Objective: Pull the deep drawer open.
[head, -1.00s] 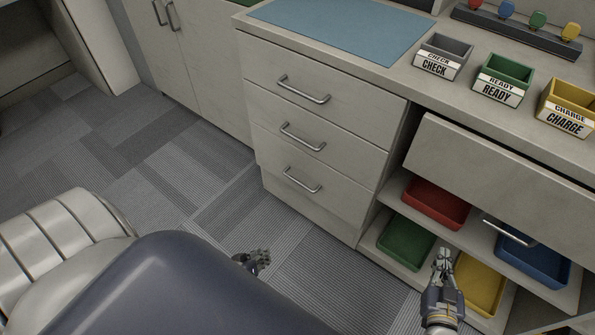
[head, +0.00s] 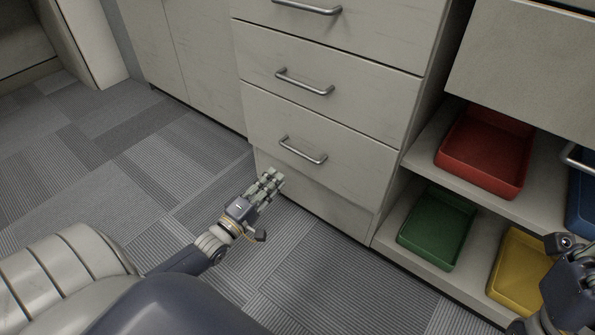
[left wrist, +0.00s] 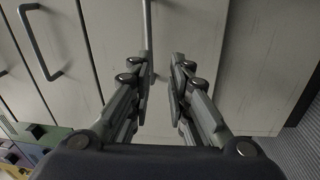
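The pale three-drawer unit is shut, with its bottom drawer (head: 345,155) flush with the drawers above. Its metal bar handle (head: 302,150) is bare in the head view. My left gripper (head: 272,180) is low in front of the bottom drawer, just below and left of that handle. In the left wrist view, the left gripper's fingers (left wrist: 163,65) are apart with nothing between them. A vertical handle bar (left wrist: 148,28) lines up with the left finger there; contact cannot be told. My right gripper (head: 562,244) is at the lower right, partly cut off, its fingers unclear.
Open shelves on the right hold a red bin (head: 487,150), a green bin (head: 437,228), a yellow bin (head: 520,270) and a blue bin (head: 582,205). A large drawer front (head: 530,65) overhangs them. The carpet (head: 130,170) at left is clear.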

